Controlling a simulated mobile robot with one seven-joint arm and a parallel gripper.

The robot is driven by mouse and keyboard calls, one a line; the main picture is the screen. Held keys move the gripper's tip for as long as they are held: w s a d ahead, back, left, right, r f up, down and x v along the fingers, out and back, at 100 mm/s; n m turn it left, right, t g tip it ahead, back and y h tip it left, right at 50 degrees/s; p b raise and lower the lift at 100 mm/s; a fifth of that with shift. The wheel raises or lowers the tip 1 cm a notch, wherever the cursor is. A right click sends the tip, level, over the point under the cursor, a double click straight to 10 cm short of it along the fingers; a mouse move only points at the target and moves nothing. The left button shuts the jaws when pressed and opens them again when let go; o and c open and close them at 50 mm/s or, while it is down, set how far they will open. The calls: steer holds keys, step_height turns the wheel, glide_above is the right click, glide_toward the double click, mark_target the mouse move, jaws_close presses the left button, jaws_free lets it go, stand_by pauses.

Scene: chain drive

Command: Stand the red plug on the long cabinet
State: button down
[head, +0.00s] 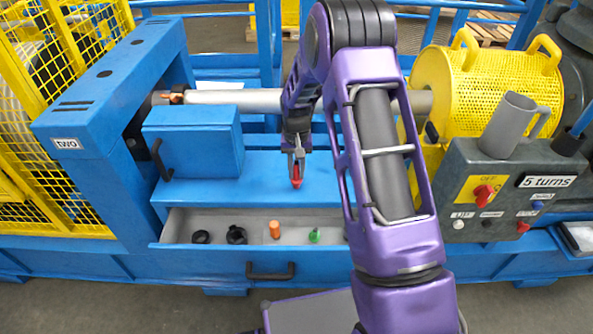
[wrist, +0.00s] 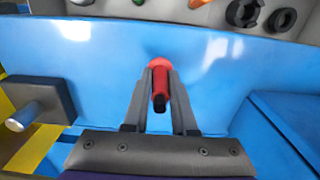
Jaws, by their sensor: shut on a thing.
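The red plug (head: 296,181) is between the fingertips of my gripper (head: 297,160), which is shut on it. The plug points down over the blue top of the long cabinet (head: 240,190). Whether its lower end touches the top is hard to tell. In the wrist view the red plug (wrist: 160,84) shows between the two grey fingers, with the shiny blue cabinet top (wrist: 90,60) around it.
A small blue box (head: 195,145) stands left of my gripper. A grey control box (head: 480,185) with a grey mug (head: 509,125) is at right.

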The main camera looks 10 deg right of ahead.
steer(key=c, duration=0.7)
jaws_free()
steer(key=shift+f, duration=0.1)
step_height(320, 180, up, 12)
steer(key=shift+r+p, duration=0.15)
steer(key=shift+p, duration=0.6)
